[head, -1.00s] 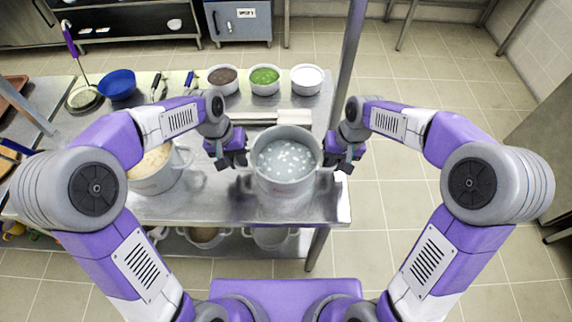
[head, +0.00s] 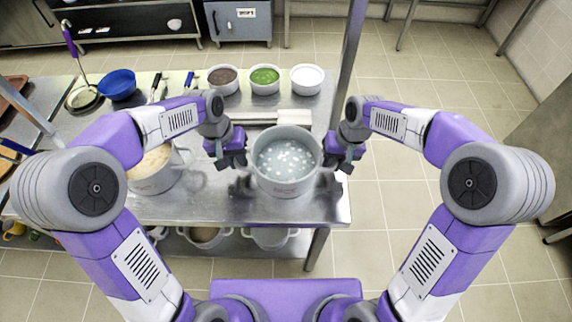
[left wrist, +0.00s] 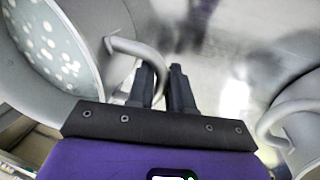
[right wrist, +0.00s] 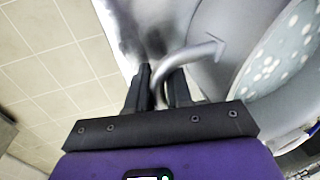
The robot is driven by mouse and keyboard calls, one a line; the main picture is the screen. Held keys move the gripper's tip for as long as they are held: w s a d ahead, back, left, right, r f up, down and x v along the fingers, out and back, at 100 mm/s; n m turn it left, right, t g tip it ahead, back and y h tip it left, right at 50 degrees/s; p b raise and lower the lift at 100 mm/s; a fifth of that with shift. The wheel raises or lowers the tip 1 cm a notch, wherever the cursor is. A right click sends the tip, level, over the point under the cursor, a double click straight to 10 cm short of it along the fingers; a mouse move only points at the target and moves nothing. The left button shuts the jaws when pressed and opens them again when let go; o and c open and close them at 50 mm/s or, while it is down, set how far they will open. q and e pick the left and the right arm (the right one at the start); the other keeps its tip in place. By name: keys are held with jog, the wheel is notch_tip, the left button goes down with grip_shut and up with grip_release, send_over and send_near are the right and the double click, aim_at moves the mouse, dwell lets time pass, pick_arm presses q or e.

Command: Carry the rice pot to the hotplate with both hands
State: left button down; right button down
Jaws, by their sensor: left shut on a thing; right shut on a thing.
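The rice pot (head: 285,185), a grey pot of cloudy liquid with white pieces, is upright over the front right of the steel table. My left gripper (head: 230,160) is shut on its left handle; the handle (left wrist: 126,48) runs between the fingers in the left wrist view. My right gripper (head: 343,162) is shut on its right handle, which shows as a curved bar (right wrist: 190,54) in the right wrist view. The pot's underside is hidden. A flat pale metal thing (head: 294,116) lies behind the pot; I cannot tell whether it is the hotplate.
A second pot (head: 150,182) with beige contents stands close to the left. Three bowls, brown (head: 223,79), green (head: 264,79) and white (head: 306,79), line the back. A metal post (head: 350,50) rises at the back right. The front right tabletop (head: 325,208) is clear.

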pick_arm(q)
jog(key=shift+r, duration=0.2)
pick_arm(e)
jog(key=shift+w+r, duration=0.15)
jog(key=shift+r, duration=0.05)
